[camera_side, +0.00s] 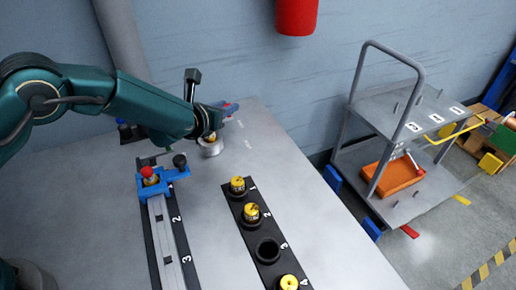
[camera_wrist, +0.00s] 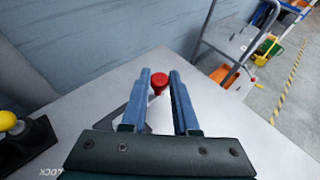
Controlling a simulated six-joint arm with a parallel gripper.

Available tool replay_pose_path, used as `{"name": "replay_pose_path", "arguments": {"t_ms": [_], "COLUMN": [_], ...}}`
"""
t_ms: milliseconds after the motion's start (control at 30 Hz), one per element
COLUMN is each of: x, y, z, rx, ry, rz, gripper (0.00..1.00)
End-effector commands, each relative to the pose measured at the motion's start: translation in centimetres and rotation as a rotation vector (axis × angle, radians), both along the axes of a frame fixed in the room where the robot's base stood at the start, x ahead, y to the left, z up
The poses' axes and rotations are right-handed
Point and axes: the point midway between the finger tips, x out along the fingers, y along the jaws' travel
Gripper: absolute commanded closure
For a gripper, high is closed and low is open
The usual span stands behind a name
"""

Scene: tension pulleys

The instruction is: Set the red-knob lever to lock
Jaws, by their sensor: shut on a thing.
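My gripper (camera_wrist: 160,75) points away across the bench in the wrist view. Its two blue fingers stand on either side of a red knob (camera_wrist: 159,84), and it is shut on this knob. In the side view the gripper (camera_side: 226,108) is at the far part of the bench, with a bit of red (camera_side: 231,105) showing at its fingertips. The lever's arm and pivot are mostly hidden by the fingers and gripper body. A LOCK label (camera_wrist: 36,165) shows at lower left in the wrist view, beside a dark base with a yellow knob (camera_wrist: 8,121).
A blue carriage with another red knob (camera_side: 148,171) and a black knob (camera_side: 180,161) sits on a rail (camera_side: 162,230). A black numbered holder (camera_side: 247,221) carries several yellow pulleys. A pale round piece (camera_side: 210,149) stands below my gripper. A cart (camera_side: 397,115) stands beyond the bench.

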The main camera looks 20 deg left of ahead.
Motion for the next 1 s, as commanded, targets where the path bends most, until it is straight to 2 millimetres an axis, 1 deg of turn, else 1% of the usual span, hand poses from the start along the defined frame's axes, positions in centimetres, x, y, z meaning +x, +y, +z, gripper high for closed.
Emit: {"name": "replay_pose_path", "arguments": {"t_ms": [267, 500, 867, 900, 967, 1000], "x": [-0.23, -0.56, -0.65, -0.65, -0.65, -0.65], "y": [0.27, -0.06, -0.19, -0.19, -0.21, -0.23], "z": [0.08, 0.13, 0.06, 0.05, 0.05, 0.04], "rx": [0.008, 0.001, -0.001, -0.001, -0.001, -0.001], "ry": [-0.006, -0.005, -0.002, -0.002, -0.002, -0.002], "rz": [-0.056, -0.122, -0.133, -0.133, -0.134, -0.134], "gripper": [1.00, 1.00, 1.00, 0.64, 0.42, 0.42]}}
